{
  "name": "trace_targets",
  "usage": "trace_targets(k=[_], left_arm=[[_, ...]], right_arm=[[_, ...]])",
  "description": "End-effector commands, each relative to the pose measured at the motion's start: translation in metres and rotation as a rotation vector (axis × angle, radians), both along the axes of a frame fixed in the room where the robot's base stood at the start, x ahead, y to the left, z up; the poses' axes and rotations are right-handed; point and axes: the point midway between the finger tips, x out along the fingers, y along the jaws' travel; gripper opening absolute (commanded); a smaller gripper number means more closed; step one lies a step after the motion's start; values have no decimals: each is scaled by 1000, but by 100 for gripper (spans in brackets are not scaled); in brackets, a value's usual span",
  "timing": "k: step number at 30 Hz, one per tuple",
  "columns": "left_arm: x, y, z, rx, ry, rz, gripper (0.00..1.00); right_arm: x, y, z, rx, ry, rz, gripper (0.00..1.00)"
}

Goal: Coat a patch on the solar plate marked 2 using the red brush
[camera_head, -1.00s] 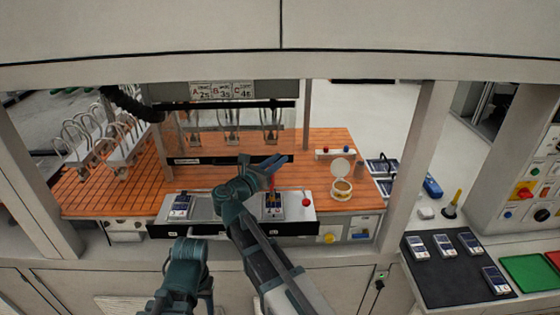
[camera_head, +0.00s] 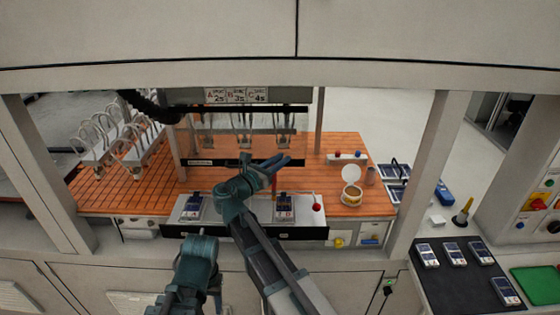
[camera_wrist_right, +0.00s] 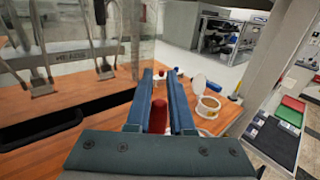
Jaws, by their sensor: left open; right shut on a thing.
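Two dark solar plates lie on the light tray at the bench front, a left one (camera_head: 194,205) and a right one (camera_head: 284,206). Their number marks are too small to read. My right gripper (camera_head: 274,164) is shut on the red brush (camera_head: 274,184), which hangs down beside the right plate's left edge; contact cannot be told. In the right wrist view the brush's red handle (camera_wrist_right: 158,116) stands between the fingers; its lower end is hidden. My left gripper (camera_head: 198,262) is open and empty, low in front of the bench. An open pot (camera_head: 351,197) with a raised white lid stands to the right.
A red knob (camera_head: 317,207) sits right of the right plate. A hanging rack (camera_head: 245,125) with clips is behind my right gripper. White racks (camera_head: 120,145) stand at the left. A black mat (camera_head: 445,290) with several plates lies at the right, and posts frame the opening.

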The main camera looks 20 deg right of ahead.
Motion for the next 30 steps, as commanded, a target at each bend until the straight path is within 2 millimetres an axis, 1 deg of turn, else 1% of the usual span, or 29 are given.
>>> trace_targets(k=[1,10,13,23,26,30], left_arm=[[0,0,11,0,0,0,57],[0,0,39,1,2,-3,57],[0,0,43,1,2,-3,57],[0,0,42,1,2,-4,57],[0,0,47,1,2,-4,57],[0,0,60,1,2,-4,57]], right_arm=[[0,0,11,0,0,0,0],[0,0,39,0,0,0,0],[0,0,43,0,0,0,0],[0,0,42,0,0,0,0],[0,0,47,0,0,0,0],[0,0,60,0,0,0,0]])
